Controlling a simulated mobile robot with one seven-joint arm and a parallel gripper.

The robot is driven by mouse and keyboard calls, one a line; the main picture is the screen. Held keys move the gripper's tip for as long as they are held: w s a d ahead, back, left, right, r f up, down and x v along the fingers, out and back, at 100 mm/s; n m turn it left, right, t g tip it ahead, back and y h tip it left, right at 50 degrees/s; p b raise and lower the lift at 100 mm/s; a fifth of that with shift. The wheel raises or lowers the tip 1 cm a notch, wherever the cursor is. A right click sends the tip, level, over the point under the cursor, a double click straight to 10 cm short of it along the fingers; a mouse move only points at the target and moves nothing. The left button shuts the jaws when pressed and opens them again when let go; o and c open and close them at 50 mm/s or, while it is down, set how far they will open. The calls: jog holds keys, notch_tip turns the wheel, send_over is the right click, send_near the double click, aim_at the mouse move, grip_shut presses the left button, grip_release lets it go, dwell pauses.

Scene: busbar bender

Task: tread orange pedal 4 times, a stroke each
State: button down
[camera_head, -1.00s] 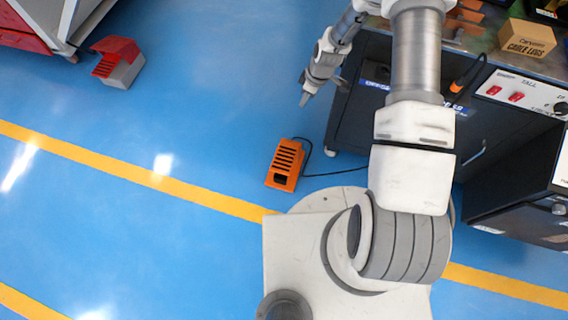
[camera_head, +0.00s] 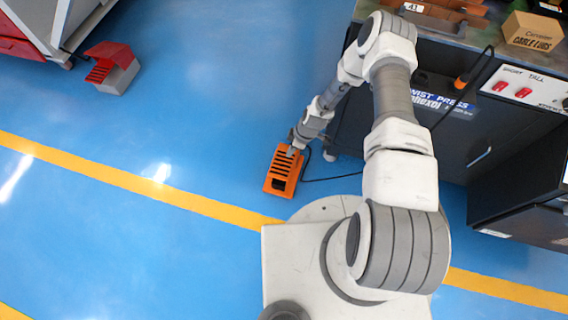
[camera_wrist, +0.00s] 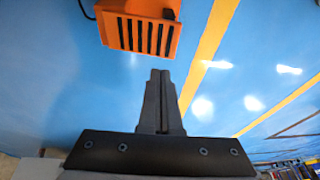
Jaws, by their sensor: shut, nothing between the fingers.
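The orange pedal (camera_head: 283,172) lies on the blue floor, with dark slots across its top and a black cable at its side. In the wrist view the pedal (camera_wrist: 140,30) is at the top, beyond the fingertips. My gripper (camera_head: 291,153) is at the pedal's far end in the head view, its fingers pointing down. The fingers (camera_wrist: 160,74) are shut together and empty. I cannot tell whether the tips touch the pedal.
A dark press cabinet (camera_head: 440,135) stands to the right of the pedal, with a cardboard box (camera_head: 532,33) on top. A red and grey pedal (camera_head: 112,68) lies at the upper left. A yellow line (camera_head: 120,178) crosses the open floor at left.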

aim_at(280, 171)
jog(key=b+x, duration=0.2)
jog(key=x, duration=0.2)
jog(key=b+x, duration=0.1)
jog(key=x, duration=0.4)
jog(key=b+x, duration=0.2)
jog(key=x, duration=0.2)
jog(key=shift+s+d+f+b, duration=0.3)
jog(key=shift+s+f, duration=0.05)
jog(key=shift+f, duration=0.1)
jog(key=shift+s, duration=0.1)
